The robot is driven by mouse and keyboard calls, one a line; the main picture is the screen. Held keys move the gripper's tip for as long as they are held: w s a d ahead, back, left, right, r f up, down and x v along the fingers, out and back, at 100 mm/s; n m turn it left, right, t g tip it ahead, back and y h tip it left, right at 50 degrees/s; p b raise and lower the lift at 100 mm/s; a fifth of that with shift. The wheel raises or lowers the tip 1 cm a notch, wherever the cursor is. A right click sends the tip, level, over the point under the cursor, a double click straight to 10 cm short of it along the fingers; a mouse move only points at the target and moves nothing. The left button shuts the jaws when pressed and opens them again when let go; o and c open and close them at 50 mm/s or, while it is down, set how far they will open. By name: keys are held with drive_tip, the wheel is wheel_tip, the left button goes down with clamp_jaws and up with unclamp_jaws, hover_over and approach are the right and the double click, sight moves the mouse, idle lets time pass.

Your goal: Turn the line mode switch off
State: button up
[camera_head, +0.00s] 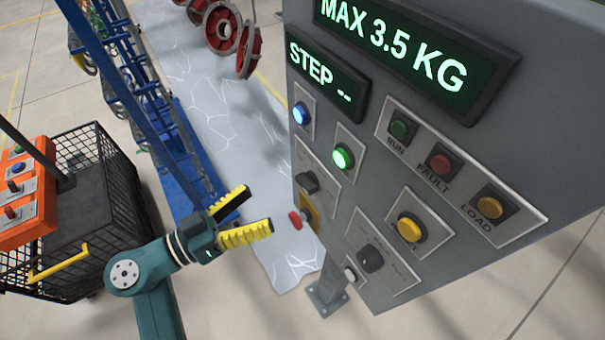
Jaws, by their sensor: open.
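The grey control panel (375,170) fills the right side of the head view. It carries two dark rotary knobs on pale plates: an upper-left knob (307,182) and a lower knob (370,257). Their small labels are unreadable, so I cannot tell which is the line mode switch or its setting. My gripper (258,208), with yellow ribbed fingers, is open and empty. In the picture it is left of the panel and both knobs, and apart from them. A red mushroom button (298,219) shows just right of its fingertips.
The panel also has a blue lamp (301,113), a green lamp (343,157) and a yellow button (410,228). A blue frame (165,120) stands behind my arm. A black mesh cart (100,190) and an orange control box (28,195) are at left. Red wheels (249,48) hang at the top.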

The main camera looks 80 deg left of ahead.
sight(301, 184)
drive_tip(key=p+x, duration=0.1)
drive_tip(key=x, duration=1)
drive_tip(key=shift+w+p, duration=0.15)
drive_tip(key=shift+p, duration=0.15)
drive_tip(key=c, duration=1.2)
